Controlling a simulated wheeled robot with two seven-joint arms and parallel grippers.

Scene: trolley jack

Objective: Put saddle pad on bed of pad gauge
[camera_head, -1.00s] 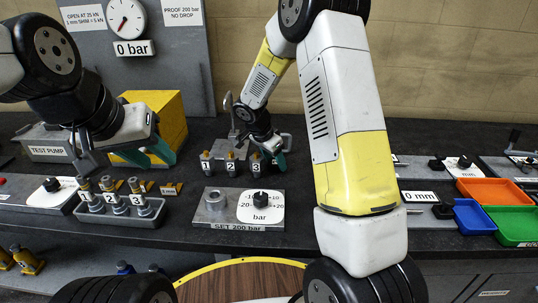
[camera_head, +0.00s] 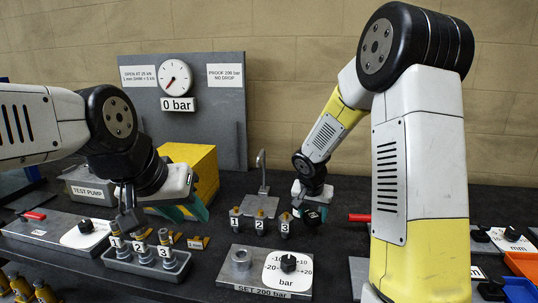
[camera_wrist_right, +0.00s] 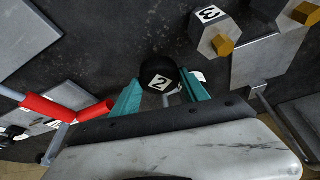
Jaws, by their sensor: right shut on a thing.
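A black round piece marked 2, which looks like the saddle pad (camera_wrist_right: 160,74), sits between the teal fingers of my right gripper (camera_wrist_right: 162,98) in the right wrist view. In the head view the dark pad (camera_head: 313,214) shows under my right gripper (camera_head: 312,198), right of the numbered valves. My left gripper (camera_head: 184,212) has its teal fingers apart, empty, above the bench behind the left rack. A grey plate with an "mm" dial (camera_head: 508,240) stands at the far right; I cannot tell whether it is the pad gauge. Its bed is not clearly visible.
Numbered valves (camera_head: 259,224) stand near my right gripper. A rack of numbered fittings (camera_head: 143,256) is at front left. A bar dial block (camera_head: 262,285) is at front centre. A red handle (camera_head: 360,217) lies right of the pad; my right arm hides bench beyond it.

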